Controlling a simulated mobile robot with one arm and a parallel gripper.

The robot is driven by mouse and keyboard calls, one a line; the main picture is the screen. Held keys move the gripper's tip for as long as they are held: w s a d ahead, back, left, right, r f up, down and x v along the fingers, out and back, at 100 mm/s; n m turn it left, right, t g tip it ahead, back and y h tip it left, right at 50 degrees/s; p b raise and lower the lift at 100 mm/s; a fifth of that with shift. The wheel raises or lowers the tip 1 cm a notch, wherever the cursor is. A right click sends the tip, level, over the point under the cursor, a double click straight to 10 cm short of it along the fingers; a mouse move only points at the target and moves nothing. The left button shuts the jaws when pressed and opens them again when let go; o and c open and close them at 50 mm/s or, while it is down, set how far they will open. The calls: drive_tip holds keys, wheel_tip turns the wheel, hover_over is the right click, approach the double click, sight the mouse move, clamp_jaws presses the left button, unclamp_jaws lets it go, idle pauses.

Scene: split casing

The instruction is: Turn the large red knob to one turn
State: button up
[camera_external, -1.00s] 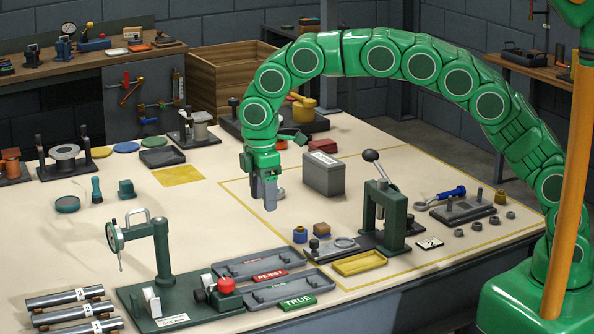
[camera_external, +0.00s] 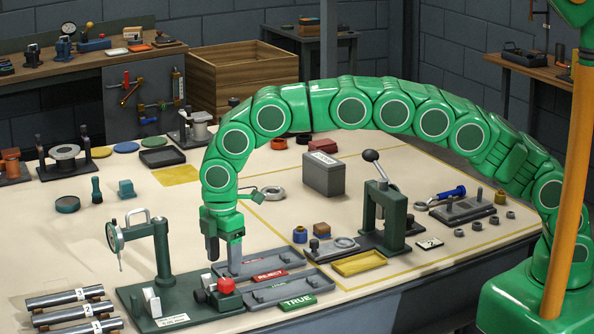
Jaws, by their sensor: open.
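The red knob (camera_external: 226,286) sits at the right end of a dark green gauge stand (camera_external: 165,290) at the front of the table. It looks faceted, with a dark body beside it. My gripper (camera_external: 223,267) points down just above and behind the knob, its two fingers apart with nothing between them. The right finger ends close to the knob's top in the picture; I cannot tell whether they touch. The knob's front and top are in clear view.
Grey trays with a red REJECT label (camera_external: 269,275) and a green TRUE label (camera_external: 298,302) lie right of the knob. The stand's upright post and dial gauge (camera_external: 115,236) rise to the left. Metal rods (camera_external: 70,310) lie at the front left.

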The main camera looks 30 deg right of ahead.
sight(226, 281)
wheel_tip(226, 281, down, 5)
drive_tip(key=shift+f, duration=0.1)
idle(0.3)
drive_tip(key=c, duration=1.1)
drive_tip(key=shift+o, duration=0.2)
